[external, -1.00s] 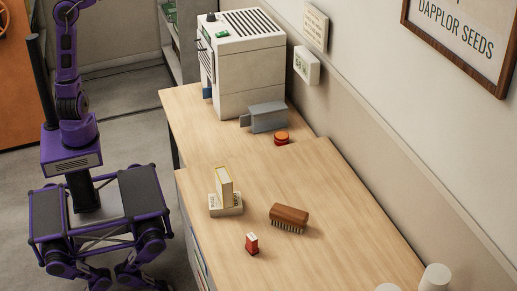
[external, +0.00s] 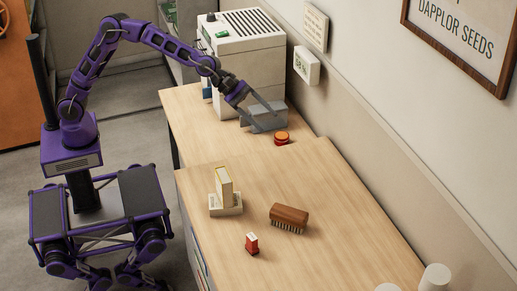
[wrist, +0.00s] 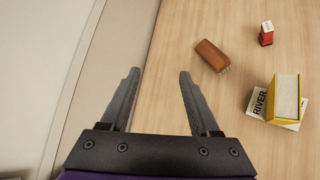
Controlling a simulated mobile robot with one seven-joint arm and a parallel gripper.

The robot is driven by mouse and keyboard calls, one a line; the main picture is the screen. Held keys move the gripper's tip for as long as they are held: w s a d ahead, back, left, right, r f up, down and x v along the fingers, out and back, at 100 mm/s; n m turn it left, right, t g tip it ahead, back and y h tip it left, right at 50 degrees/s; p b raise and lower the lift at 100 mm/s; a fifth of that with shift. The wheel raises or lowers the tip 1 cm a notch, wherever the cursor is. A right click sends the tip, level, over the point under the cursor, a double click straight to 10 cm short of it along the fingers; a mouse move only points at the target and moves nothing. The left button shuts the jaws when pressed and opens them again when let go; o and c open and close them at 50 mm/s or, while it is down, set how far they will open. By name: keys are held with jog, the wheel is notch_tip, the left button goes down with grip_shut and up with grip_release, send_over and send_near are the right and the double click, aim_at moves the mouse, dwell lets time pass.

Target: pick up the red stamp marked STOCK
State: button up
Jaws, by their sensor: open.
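A small red stamp with a white top (external: 252,243) stands on the wooden desk near its front edge in the external view. It also shows at the upper right of the wrist view (wrist: 266,33). Its marking cannot be read. My gripper (external: 262,115) is open and empty, raised over the far part of the desk by the grey box. In the wrist view its two fingers (wrist: 158,75) are spread wide, well apart from the stamp.
A wooden brush (external: 289,218) lies right of the stamp. A red-orange round item (external: 282,138), grey box (external: 267,117) and white machine (external: 245,70) are farther back. The wall borders the desk's right side.

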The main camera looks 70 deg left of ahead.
aim_at(251, 235)
jog(key=s+d+f+n+g, duration=0.4)
jog(key=s+d+f+g, duration=0.1)
jog(key=s+d+f, duration=0.8)
jog(key=x, duration=0.3)
jog(key=s+x, duration=0.1)
jog(key=x, duration=0.2)
jog(key=b+x, duration=0.1)
jog(key=x, duration=0.3)
jog(key=shift+s+a+f, duration=0.15)
jog(key=shift+s+f, duration=0.1)
jog(key=shift+f, duration=0.1)
jog(key=shift+b+x, duration=0.5)
jog(key=shift+x, duration=2.4)
grip_shut()
